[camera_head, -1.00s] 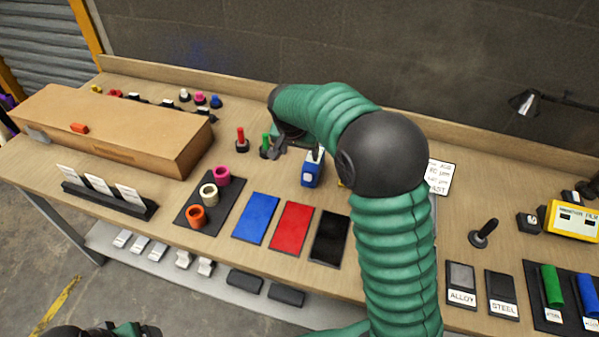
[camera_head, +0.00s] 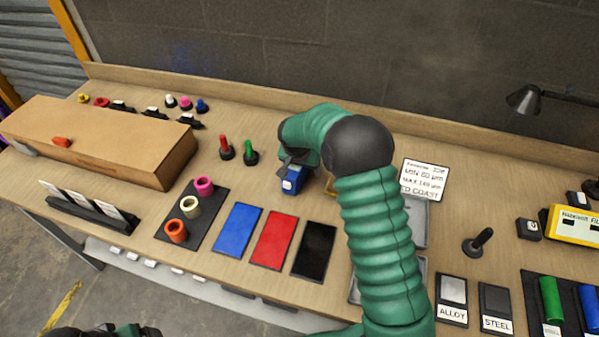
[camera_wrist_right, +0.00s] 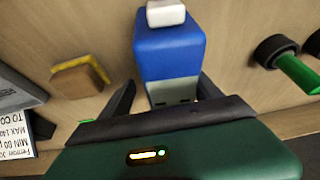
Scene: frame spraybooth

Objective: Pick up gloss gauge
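A small blue block-shaped device with a pale face and white top (camera_head: 292,182), seemingly the gloss gauge, stands on the bench behind the colour panels. I cannot read its label. My right gripper (camera_head: 292,162) is over it, partly hiding its top. In the right wrist view the gauge (camera_wrist_right: 168,50) lies between the two spread dark fingers (camera_wrist_right: 166,92). A gap shows at the left finger; the right finger is close beside it, and contact cannot be made out. Part of my left arm (camera_head: 105,331) shows at the bottom left edge; its fingers are unclear.
Red (camera_head: 225,148) and green (camera_head: 250,153) upright handles stand just left of the gauge. Blue (camera_head: 237,230), red (camera_head: 273,239) and black (camera_head: 314,250) panels lie in front. A yellow item (camera_wrist_right: 80,77) is close beside it. A long cardboard box (camera_head: 100,140) is left.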

